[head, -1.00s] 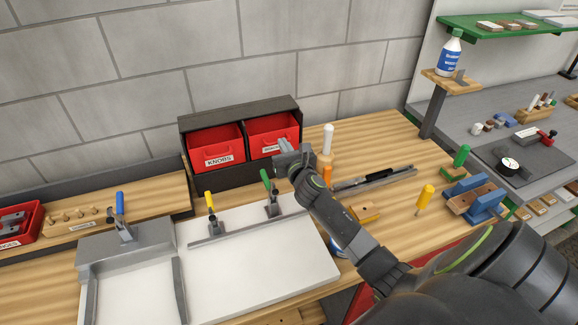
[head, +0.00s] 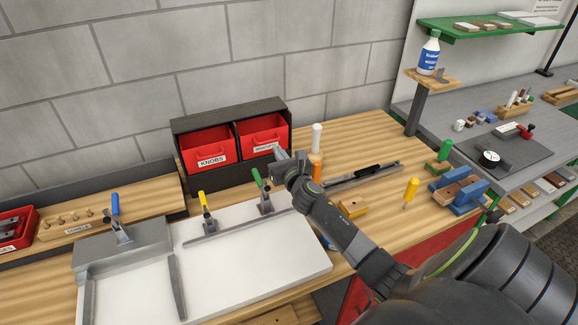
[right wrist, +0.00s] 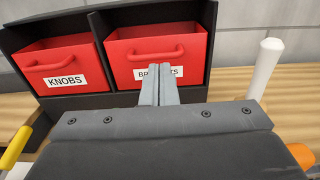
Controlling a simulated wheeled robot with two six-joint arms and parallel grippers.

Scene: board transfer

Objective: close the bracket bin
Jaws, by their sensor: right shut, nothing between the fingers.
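The bracket bin (head: 262,136) is the right of two red bins in a dark cabinet (head: 230,109). Its front, handle and partly covered label show in the right wrist view (right wrist: 190,50). Some red inside shows above its front in the head view. My right gripper (head: 277,153) is shut and empty, with its fingers just in front of the bin's lower front. In the right wrist view the fingers (right wrist: 160,82) cover the middle of the label; I cannot tell whether they touch it. My left gripper is out of view.
The red knobs bin (head: 207,147) sits left of the bracket bin. A white-handled tool (head: 317,134) and an orange handle (head: 316,166) stand right of my gripper. Toggle clamps with green (head: 257,178) and yellow (head: 202,198) handles stand in front of the cabinet.

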